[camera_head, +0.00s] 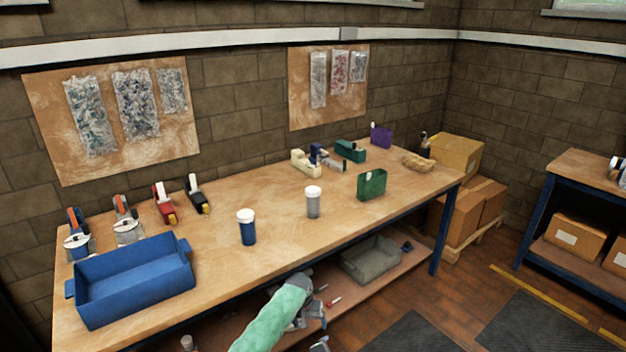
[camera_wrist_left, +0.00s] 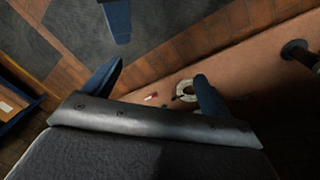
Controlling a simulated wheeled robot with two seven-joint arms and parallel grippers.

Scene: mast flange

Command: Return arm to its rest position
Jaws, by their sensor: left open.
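My left arm, in a green sleeve, comes up from the bottom of the head view and ends in my left gripper (camera_head: 318,312). The gripper is in front of the workbench's front edge, low beside the lower shelf. In the left wrist view my left gripper (camera_wrist_left: 158,82) has its two blue fingers spread wide with nothing between them in its grasp. The lower shelf and floor show beyond the fingers. My right gripper is in neither view.
The workbench (camera_head: 290,235) carries a blue bin (camera_head: 135,280), a blue-bodied jar (camera_head: 247,228), a grey jar (camera_head: 313,203) and a green holder (camera_head: 372,184). A grey bin (camera_head: 370,260) sits on the lower shelf. Floor to the right is open, before another bench (camera_head: 575,165).

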